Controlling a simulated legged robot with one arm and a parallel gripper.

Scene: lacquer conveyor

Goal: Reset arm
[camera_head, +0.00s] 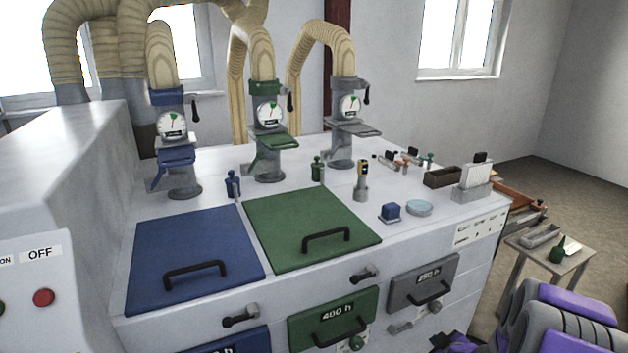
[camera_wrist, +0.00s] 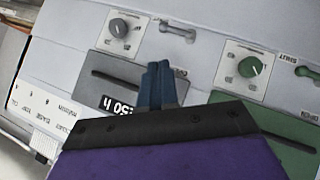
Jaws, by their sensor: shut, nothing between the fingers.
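My gripper (camera_wrist: 159,84) shows in the wrist view as two dark blue fingers pressed together, with nothing between them. It points at the white machine front, by the grey drawer (camera_wrist: 108,78) and left of the green drawer (camera_wrist: 285,142). Whether the fingertips touch the front I cannot tell. In the head view my purple and grey arm fills the lower right corner, and the fingers cannot be made out. There the grey drawer (camera_head: 423,279) and the green drawer (camera_head: 332,322) both look closed.

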